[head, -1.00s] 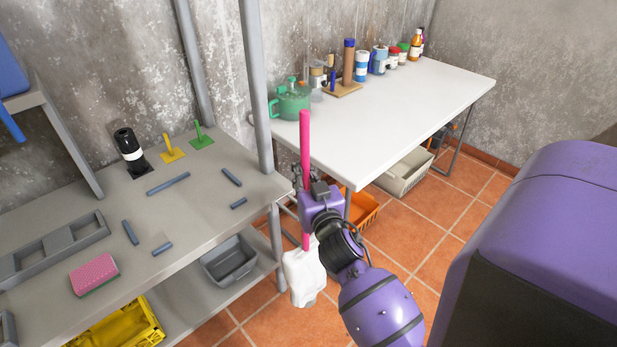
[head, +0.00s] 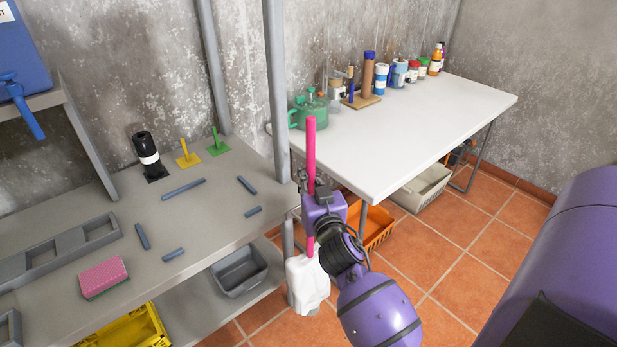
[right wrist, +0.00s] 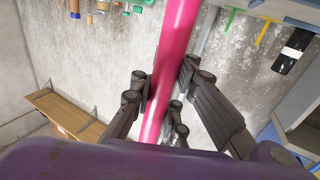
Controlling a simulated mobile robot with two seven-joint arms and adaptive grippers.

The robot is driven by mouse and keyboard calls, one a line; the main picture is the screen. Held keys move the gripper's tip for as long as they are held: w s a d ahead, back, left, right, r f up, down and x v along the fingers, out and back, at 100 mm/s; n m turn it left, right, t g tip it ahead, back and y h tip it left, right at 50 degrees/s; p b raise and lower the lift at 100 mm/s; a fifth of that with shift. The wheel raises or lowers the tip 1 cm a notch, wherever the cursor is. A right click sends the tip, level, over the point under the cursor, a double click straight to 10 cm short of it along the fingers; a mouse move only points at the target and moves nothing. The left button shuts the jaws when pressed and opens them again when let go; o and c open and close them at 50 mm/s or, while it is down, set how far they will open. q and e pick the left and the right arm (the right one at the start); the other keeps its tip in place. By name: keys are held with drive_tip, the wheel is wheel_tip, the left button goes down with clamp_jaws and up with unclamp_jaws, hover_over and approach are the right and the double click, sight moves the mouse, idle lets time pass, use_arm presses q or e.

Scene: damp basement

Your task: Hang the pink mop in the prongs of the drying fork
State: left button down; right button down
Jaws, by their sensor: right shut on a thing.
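The mop has a pink handle (head: 311,140) and a white head (head: 307,281). It hangs about upright in the head view, its head low beside the grey shelf unit. My right gripper (head: 310,188) is shut on the handle between its top end and the mop head. In the right wrist view the pink handle (right wrist: 168,72) runs between the dark fingers of the gripper (right wrist: 158,103). I cannot make out a drying fork in either view. My left gripper is not in view.
A grey shelf unit (head: 215,222) with loose bars and a pink sponge (head: 104,277) stands left of the mop. A white table (head: 420,135) with a green watering can (head: 311,108) and bottles stands behind it. The tiled floor (head: 445,255) is open at right.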

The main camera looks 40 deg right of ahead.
drive_tip(key=shift+r, duration=0.1)
idle(0.3)
drive_tip(key=c, duration=1.7)
unclamp_jaws()
drive_tip(key=shift+o, duration=0.4)
drive_tip(key=o, duration=0.9)
drive_tip(key=shift+c, duration=0.2)
